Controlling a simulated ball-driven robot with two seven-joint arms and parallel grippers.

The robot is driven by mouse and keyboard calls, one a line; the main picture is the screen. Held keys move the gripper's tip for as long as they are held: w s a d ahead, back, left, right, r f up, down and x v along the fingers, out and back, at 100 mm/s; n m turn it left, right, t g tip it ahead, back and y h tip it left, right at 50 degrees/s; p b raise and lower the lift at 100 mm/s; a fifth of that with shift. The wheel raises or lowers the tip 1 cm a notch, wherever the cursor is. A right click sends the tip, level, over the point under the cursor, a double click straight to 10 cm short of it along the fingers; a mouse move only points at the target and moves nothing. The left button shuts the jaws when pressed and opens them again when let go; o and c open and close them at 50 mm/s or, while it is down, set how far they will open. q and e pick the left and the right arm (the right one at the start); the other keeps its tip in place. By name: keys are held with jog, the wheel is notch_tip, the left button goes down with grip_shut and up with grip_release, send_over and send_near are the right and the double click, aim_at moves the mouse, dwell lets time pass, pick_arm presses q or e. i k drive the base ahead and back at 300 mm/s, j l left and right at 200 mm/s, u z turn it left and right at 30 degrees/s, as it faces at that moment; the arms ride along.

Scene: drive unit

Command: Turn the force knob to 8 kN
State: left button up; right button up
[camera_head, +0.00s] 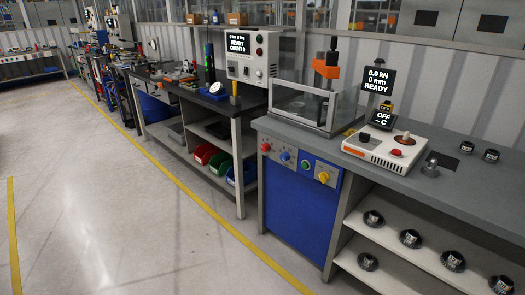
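The press bench has a blue front panel (295,205) with a row of controls along its top grey strip. From left to right these are a red one (266,147), a blue one (285,156), a green one (305,166) and a yellow one (323,177). Their labels are too small to read, so I cannot tell for sure which is the force knob. The black press display (377,80) reads 0.0 kN, 0 mm, READY. Neither of my grippers shows in the head view.
A clear guarded press (310,103) stands on the bench. To its right are a white heater box (385,149), a small display (383,119) reading OFF, and dark round parts. More round parts lie on the shelf (390,248). The floor (130,210) before the bench is clear.

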aim_at(266, 147)
jog(key=i+j+z, duration=0.2)
jog(key=i, duration=0.3)
jog(key=i+j+z, duration=0.2)
jog(key=i, duration=0.3)
